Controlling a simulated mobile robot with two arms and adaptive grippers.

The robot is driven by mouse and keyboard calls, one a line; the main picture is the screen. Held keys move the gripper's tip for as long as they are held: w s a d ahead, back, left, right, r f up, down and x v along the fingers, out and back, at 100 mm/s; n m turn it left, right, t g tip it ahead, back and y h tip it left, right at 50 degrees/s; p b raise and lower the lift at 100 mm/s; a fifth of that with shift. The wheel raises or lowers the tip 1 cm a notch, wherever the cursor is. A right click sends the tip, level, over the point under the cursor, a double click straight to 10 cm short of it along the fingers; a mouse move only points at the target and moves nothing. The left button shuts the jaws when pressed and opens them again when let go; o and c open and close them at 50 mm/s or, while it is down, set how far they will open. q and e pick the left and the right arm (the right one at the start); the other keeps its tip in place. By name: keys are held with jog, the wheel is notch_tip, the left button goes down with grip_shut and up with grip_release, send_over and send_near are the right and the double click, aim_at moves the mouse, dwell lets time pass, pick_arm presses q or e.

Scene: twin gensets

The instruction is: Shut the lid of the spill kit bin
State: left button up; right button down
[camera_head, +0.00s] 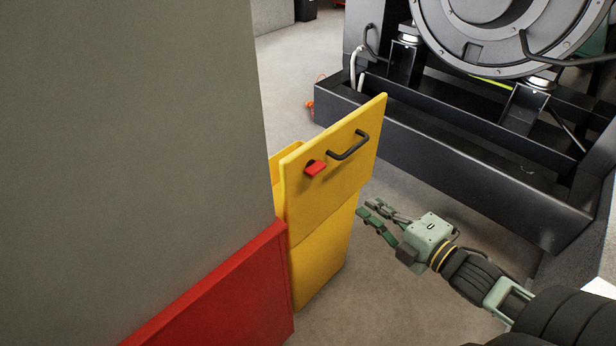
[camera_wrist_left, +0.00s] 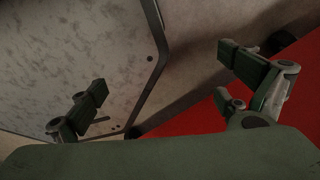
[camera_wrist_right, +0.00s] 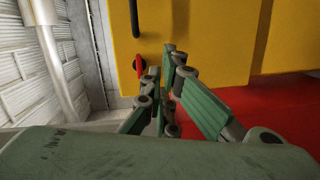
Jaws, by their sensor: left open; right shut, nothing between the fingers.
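The yellow spill kit bin (camera_head: 318,268) stands on the floor beside a large grey surface. Its upper yellow panel, which looks like the lid (camera_head: 335,187), stands steeply and carries a black bar handle (camera_head: 348,146) and a red latch (camera_head: 315,168). A yellow edge shows behind it; the bin's inside is hidden. My right gripper (camera_head: 368,211) is shut and empty, just right of the panel and below the handle. In the right wrist view its fingers (camera_wrist_right: 162,65) point toward the yellow face, near the red latch (camera_wrist_right: 140,66). My left gripper (camera_wrist_left: 161,72) is open and empty, seen only in its wrist view.
A red panel (camera_head: 225,295) adjoins the bin at lower left. The tall grey surface (camera_head: 130,130) fills the left. A dark genset frame (camera_head: 470,165) stands behind and right of the right gripper. Bare floor (camera_head: 390,290) lies between. A speckled grey plate (camera_wrist_left: 75,55) is near the left gripper.

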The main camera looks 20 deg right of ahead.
jog(key=a+r+n+y, duration=0.3)
jog(key=a+r, duration=0.2)
jog(key=r, duration=0.2)
send_near(298, 159)
jog(key=shift+n, duration=0.3)
jog(key=p+x, duration=0.1)
jog(key=x, duration=0.5)
pick_arm(q)
jog(key=shift+s+a+r, duration=0.1)
jog(key=shift+s+r, duration=0.05)
jog(key=shift+s, duration=0.05)
pick_arm(e)
jog(key=shift+w+a+f, duration=0.1)
jog(key=shift+w+a, duration=0.15)
jog(key=shift+w, duration=0.25)
pick_arm(q)
jog(key=shift+r, duration=0.1)
